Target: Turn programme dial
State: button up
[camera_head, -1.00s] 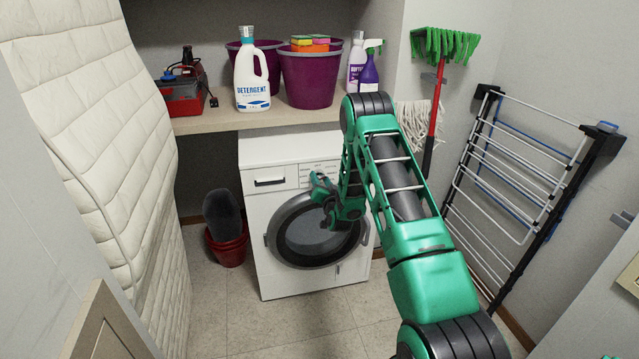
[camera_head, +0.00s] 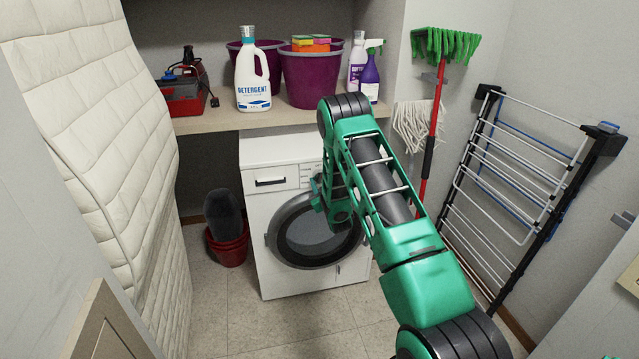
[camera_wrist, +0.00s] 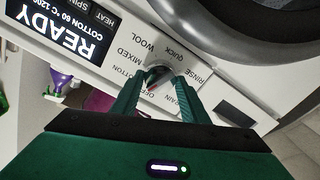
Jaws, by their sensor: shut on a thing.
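The white washing machine (camera_head: 262,215) stands under the shelf, its round door shut. Its programme dial (camera_wrist: 158,72) shows in the wrist view as a grey knob ringed by labels such as WOOL, QUICK, RINSE, MIXED, COTTON and OFF. My gripper (camera_wrist: 158,84) has its two green fingers shut on the dial, one on each side. Part of the dial is hidden by the fingers. In the head view my arm hides the dial and most of the gripper. The machine's display (camera_wrist: 72,30) reads READY and COTTON 60 °C.
A wooden shelf (camera_head: 215,122) overhangs the machine, with detergent (camera_head: 252,75), purple buckets (camera_head: 312,78) and spray bottles. A drying rack (camera_head: 510,180) and mop (camera_head: 432,130) stand right. A quilted mattress-like panel (camera_head: 95,120) lines the left. A red bucket (camera_head: 230,245) is beside the machine.

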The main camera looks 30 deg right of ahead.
jog(key=shift+s+a+f+n, duration=0.1)
jog(key=shift+a+f+n, duration=0.1)
jog(key=shift+n, duration=0.8)
jog(key=shift+a+f+n, duration=0.15)
jog(key=shift+n, duration=0.85)
jog(key=o, duration=1)
jog(key=shift+d+r, duration=0.1)
jog(key=shift+d, duration=0.05)
jog(key=shift+v, duration=5.25)
